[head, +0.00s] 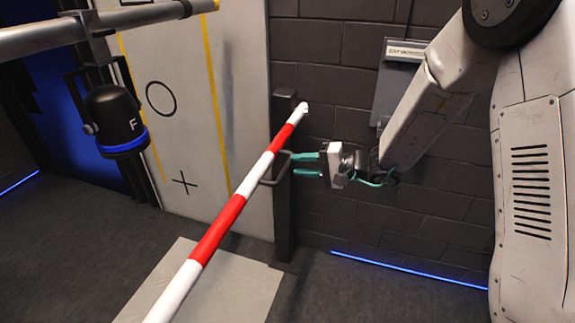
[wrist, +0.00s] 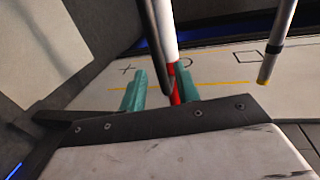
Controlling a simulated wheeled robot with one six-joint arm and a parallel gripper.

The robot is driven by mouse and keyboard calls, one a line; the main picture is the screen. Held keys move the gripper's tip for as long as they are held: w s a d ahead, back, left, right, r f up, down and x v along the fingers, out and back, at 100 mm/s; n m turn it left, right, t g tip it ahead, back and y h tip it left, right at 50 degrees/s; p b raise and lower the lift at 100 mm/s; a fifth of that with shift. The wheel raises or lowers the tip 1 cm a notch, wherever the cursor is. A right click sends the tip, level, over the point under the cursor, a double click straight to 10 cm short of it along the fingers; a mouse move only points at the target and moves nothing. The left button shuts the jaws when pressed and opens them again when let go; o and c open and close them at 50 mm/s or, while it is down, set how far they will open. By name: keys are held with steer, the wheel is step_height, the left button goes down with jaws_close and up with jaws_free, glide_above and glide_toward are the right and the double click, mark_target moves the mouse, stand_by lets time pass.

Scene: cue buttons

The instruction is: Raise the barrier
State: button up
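The barrier (head: 218,231) is a red and white striped pole. It runs from the lower left of the head view to a dark post (head: 284,220) by the wall. A dark loop handle (head: 268,182) sticks out from the pole near the post. My gripper (head: 293,164) has two teal fingers, apart, pointing left at the handle. In the wrist view, the open fingers (wrist: 160,84) show with a dark bar (wrist: 153,40), apparently the handle, reaching down between them, nearer the right finger. The pole (wrist: 167,30) shows just behind it. I cannot tell whether a finger touches the handle.
A pale panel (head: 235,90) with a circle, a cross and yellow lines stands behind the barrier. A black spotlight (head: 113,120) marked F hangs from a grey rail (head: 40,38) at upper left. A grey box (head: 398,80) is on the brick wall. A pale plate (head: 232,285) lies on the floor.

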mark_target(288, 163)
steer(key=shift+x, duration=2.15)
